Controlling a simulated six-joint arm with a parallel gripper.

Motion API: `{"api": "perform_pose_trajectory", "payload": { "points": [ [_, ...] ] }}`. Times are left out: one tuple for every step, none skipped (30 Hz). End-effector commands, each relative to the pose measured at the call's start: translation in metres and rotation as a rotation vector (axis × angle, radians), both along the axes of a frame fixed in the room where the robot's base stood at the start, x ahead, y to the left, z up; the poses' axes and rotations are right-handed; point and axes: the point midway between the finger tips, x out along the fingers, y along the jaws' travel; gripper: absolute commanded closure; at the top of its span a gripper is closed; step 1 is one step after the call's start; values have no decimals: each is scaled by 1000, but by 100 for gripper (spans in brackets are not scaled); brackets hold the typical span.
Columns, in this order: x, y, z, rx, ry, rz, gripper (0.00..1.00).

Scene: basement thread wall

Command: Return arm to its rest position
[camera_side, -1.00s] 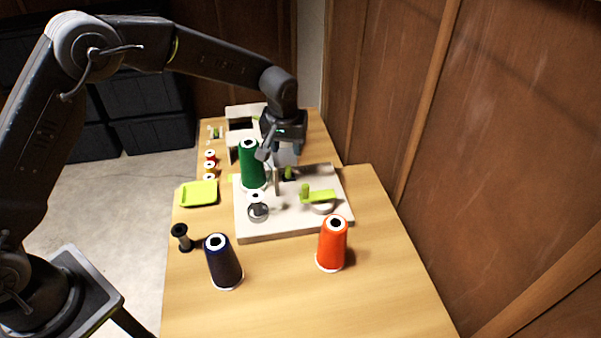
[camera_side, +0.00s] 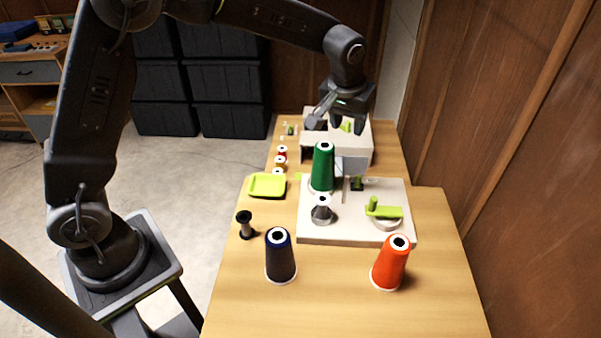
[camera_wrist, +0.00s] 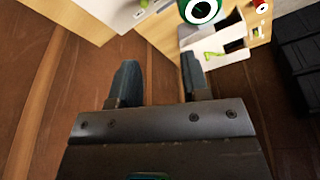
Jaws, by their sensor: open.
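My gripper (camera_side: 347,124) is open and empty in the side view, raised above the back part of the table beyond the green cone. Its two fingers (camera_wrist: 158,82) stand apart in the wrist view with nothing between them. The green thread cone (camera_side: 322,168) stands upright on the pale baseboard (camera_side: 345,235), apart from my gripper. Its top also shows at the upper edge of the wrist view (camera_wrist: 200,10).
A navy cone (camera_side: 281,257), an orange cone (camera_side: 390,264) and a black spool (camera_side: 245,225) stand on the table's near part. A lime tray (camera_side: 267,185) lies at the left edge. A wooden wall (camera_side: 520,130) bounds the right. Black bins (camera_side: 225,90) stand behind.

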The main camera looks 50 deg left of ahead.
Motion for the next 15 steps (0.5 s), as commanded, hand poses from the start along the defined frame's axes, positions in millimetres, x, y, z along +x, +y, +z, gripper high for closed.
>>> {"api": "perform_pose_trajectory", "payload": {
  "points": [
    [-18,6,22,-1,-21,-17,57],
    [-27,9,31,-2,-29,-28,57],
    [-41,13,43,-2,-40,-43,57],
    [-52,15,51,-1,-48,-57,57],
    [-62,18,58,-1,-57,-68,57],
    [-77,21,67,1,-68,-84,57],
    [-88,24,74,3,-77,-97,57],
    [-99,26,79,3,-87,-108,57],
    [-114,29,86,5,-98,-124,57],
    [-126,31,90,7,-106,-136,57],
    [-137,33,94,9,-116,-148,57],
    [-152,35,98,13,-128,-164,57],
    [-164,37,100,16,-137,-176,57],
    [-175,39,101,18,-146,-188,57],
    [-190,41,103,21,-159,-203,57]
  ]
}}
